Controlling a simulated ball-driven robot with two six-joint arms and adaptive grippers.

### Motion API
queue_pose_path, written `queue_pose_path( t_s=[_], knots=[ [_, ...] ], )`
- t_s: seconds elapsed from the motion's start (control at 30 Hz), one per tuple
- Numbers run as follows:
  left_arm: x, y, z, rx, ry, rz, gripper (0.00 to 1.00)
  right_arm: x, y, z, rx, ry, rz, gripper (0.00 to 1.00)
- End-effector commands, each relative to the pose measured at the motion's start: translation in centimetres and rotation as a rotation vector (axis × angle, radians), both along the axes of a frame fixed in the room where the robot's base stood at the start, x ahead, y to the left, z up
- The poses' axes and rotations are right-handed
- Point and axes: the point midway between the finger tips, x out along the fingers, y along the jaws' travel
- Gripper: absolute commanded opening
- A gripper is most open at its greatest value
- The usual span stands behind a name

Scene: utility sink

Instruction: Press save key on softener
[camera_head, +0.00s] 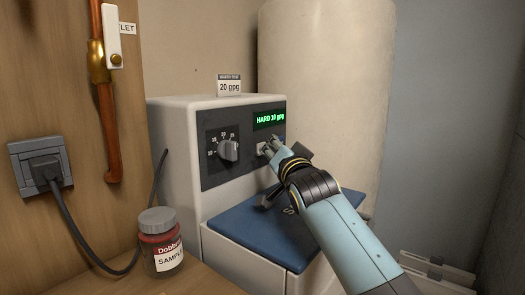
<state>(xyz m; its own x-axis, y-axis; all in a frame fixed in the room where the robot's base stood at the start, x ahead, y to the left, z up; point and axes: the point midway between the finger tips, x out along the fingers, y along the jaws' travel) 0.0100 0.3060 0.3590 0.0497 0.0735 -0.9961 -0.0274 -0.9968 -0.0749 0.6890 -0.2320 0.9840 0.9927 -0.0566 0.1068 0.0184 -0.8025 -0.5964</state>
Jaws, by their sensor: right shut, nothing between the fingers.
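The softener (175,150) is a white box with a dark control panel on its front and a blue lid below. My left gripper is not in view.
A card (229,85) reading "20 gpg" stands on top of the softener. A red sample jar (161,243) stands at the front left. A plugged cable (75,235), a copper pipe (107,110) and a tall beige tank (325,90) are nearby.

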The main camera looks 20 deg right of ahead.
Motion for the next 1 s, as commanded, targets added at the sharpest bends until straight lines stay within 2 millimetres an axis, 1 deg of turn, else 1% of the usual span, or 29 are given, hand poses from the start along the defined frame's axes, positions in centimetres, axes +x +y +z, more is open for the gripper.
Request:
queue_pose_path(
  t_s=[0.77,1.0],
  knots=[
    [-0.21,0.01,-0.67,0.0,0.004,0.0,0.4,0.65,0.44,-0.04,0.001,0.0,0.0,0.0],
    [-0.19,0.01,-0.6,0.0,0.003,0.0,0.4,0.62,0.41,0.0,0.001,0.0,0.0,0.0]
  ],
)
